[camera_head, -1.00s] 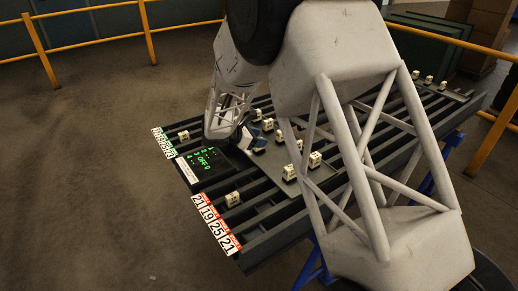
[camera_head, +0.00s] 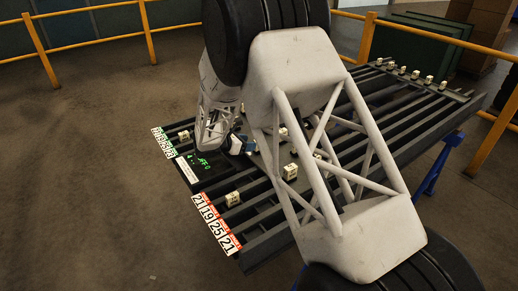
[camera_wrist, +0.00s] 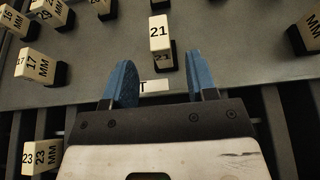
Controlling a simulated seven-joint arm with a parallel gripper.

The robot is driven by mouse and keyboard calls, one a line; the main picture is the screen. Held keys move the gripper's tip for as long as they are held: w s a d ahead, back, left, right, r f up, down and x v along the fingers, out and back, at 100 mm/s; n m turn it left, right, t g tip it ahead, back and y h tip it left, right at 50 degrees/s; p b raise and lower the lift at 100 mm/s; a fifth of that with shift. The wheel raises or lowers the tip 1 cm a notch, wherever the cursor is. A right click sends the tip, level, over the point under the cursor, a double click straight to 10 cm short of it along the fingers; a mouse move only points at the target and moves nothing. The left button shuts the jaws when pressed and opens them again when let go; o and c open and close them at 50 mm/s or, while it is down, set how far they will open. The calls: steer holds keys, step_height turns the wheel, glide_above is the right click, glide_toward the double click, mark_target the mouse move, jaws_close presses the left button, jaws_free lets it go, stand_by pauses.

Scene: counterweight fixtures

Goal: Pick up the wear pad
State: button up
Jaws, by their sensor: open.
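No single piece is labelled a wear pad; small cream blocks with black bases and printed numbers stand on the grey tray. In the wrist view a block marked 21 (camera_wrist: 159,33) stands upright beyond my gripper (camera_wrist: 159,85), roughly centred between the two blue fingertips and apart from them. My gripper is open with nothing between its fingers. In the head view my gripper (camera_head: 240,145) is low over the rack near the dark display panel, partly hidden by my arm. A block marked 17 (camera_wrist: 38,65) and one marked 23 (camera_wrist: 42,157) stand at left in the wrist view.
Another block (camera_wrist: 308,32) stands at right in the wrist view. In the head view, single blocks sit on the rails near the white number labels (camera_head: 217,224) and the green labels (camera_head: 163,142). Several blocks line the rack's far end. Yellow railings surround it.

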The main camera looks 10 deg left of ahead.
steer(key=shift+w+d+f, duration=0.2)
steer(key=shift+w+d, duration=0.15)
steer(key=shift+x, duration=2.6)
jaws_close()
